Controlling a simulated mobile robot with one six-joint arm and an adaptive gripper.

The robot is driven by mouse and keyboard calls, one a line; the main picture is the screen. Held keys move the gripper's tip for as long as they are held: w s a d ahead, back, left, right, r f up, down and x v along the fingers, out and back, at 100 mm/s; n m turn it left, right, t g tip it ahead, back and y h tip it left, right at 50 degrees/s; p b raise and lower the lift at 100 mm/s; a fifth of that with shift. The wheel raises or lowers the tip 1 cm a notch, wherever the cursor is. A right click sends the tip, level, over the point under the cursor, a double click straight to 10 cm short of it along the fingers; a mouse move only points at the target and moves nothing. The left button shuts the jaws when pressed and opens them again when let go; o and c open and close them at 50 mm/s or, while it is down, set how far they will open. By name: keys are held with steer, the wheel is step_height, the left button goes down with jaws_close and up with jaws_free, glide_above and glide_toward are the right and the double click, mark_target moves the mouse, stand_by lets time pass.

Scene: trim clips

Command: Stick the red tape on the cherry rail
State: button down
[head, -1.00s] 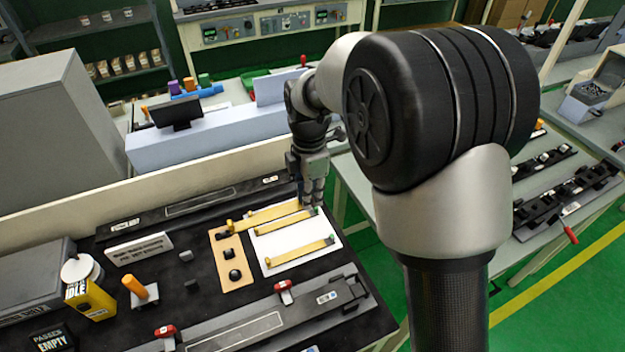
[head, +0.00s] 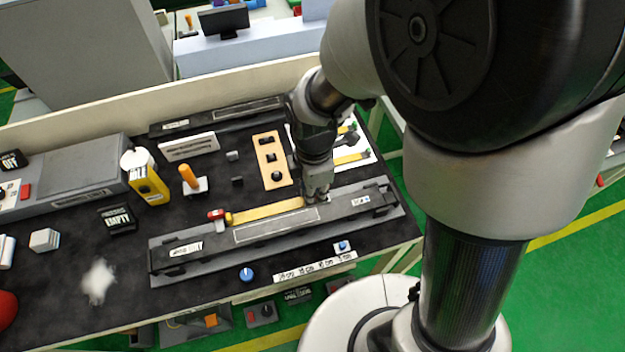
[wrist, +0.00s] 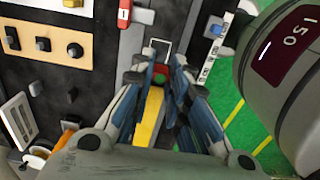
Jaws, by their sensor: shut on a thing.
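My gripper (head: 318,198) is shut on the right end of a long yellow strip (head: 266,212), just behind or over the near rail (head: 245,238). Whether the strip touches the rail, I cannot tell. In the wrist view the strip (wrist: 149,118) runs between the fingers (wrist: 158,76), with a small red and green patch at the tips. A red clip (head: 217,214) stands by the strip's left end. The near rail is long and grey with a pale label; a second rail (head: 215,117) lies at the back. I cannot read which is cherry.
A white sheet (head: 368,155) with other yellow strips lies behind my gripper. A tan board (head: 268,150) with black pieces is beside it. An orange-handled tool (head: 190,178) and a yellow bottle (head: 148,182) stand left. A blue knob (head: 246,274) and label strip (head: 315,264) lie in front.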

steer(key=shift+f+b, duration=2.95)
steer(key=shift+f, duration=0.85)
steer(key=c, duration=1.5)
jaws_free()
steer(key=shift+o, duration=0.2)
step_height(320, 180, up, 12)
steer(key=shift+r, duration=0.1)
steer(key=s+d+r+m+t, duration=0.2)
steer(key=s+d+r+m, duration=0.2)
steer(key=m, duration=0.6)
steer(key=s+d+r+m+t, duration=0.2)
steer(key=s+d+r+m, duration=0.3)
steer(key=m, duration=0.5)
steer(key=shift+s+d+m+t, duration=0.3)
steer(key=shift+s+d+m, duration=0.1)
steer(key=shift+s+d, duration=0.85)
